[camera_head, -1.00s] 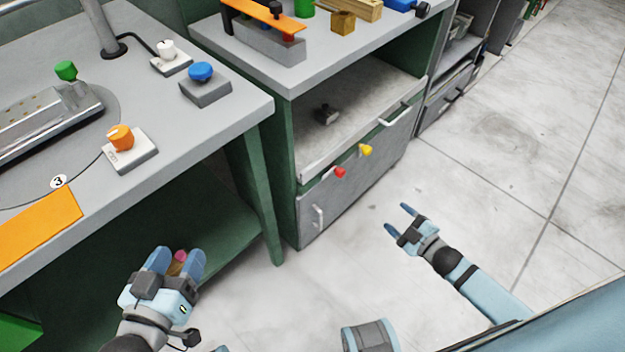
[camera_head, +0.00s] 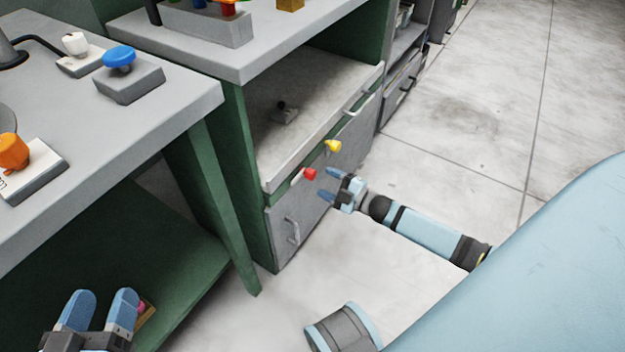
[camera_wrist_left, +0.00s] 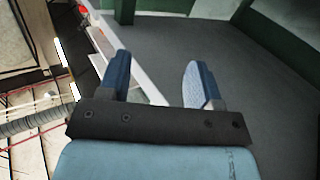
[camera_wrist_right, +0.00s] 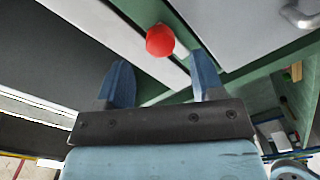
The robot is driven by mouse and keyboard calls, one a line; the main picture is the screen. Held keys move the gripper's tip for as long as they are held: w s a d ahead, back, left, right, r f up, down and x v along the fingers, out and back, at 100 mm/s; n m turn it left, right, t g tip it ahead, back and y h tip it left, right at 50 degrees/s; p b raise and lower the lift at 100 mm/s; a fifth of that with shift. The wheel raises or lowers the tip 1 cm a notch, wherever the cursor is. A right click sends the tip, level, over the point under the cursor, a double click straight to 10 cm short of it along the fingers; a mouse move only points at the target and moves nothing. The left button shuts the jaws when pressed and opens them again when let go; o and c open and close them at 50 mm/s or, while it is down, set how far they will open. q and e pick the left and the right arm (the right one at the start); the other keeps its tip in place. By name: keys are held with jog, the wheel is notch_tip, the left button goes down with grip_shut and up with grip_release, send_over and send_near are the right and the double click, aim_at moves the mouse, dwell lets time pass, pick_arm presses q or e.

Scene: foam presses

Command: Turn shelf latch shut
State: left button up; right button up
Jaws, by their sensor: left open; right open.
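A red knob (camera_head: 310,174) and a yellow knob (camera_head: 333,146) stick out from the front of the grey cabinet (camera_head: 312,205), just below its open shelf (camera_head: 262,150). I cannot tell which one is the shelf latch. My right gripper (camera_head: 328,184) is open and empty, close to the right of the red knob. In the right wrist view the red knob (camera_wrist_right: 160,40) shows ahead, between and beyond the fingertips (camera_wrist_right: 160,70), apart from them. My left gripper (camera_head: 100,296) is open and empty at the lower left; its open fingers also show in the left wrist view (camera_wrist_left: 157,70).
The grey workbench (camera_head: 120,125) stands at left, with a blue knob (camera_head: 119,56) and an orange knob (camera_head: 12,152) on it. A small dark object (camera_head: 284,112) lies on the cabinet shelf. A drawer handle (camera_head: 292,231) protrudes below.

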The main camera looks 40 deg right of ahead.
aim_at(315, 176)
jog(key=b+x, duration=0.1)
jog(key=x, duration=0.4)
jog(key=shift+w, duration=0.15)
pick_arm(q)
jog(key=shift+w+a+r+m+t, duration=0.1)
jog(key=shift+w+a+m+t, duration=0.25)
jog(key=shift+w+m, duration=0.3)
jog(key=shift+s, duration=0.1)
jog(key=shift+r, duration=0.1)
pick_arm(e)
jog(key=c, duration=0.9)
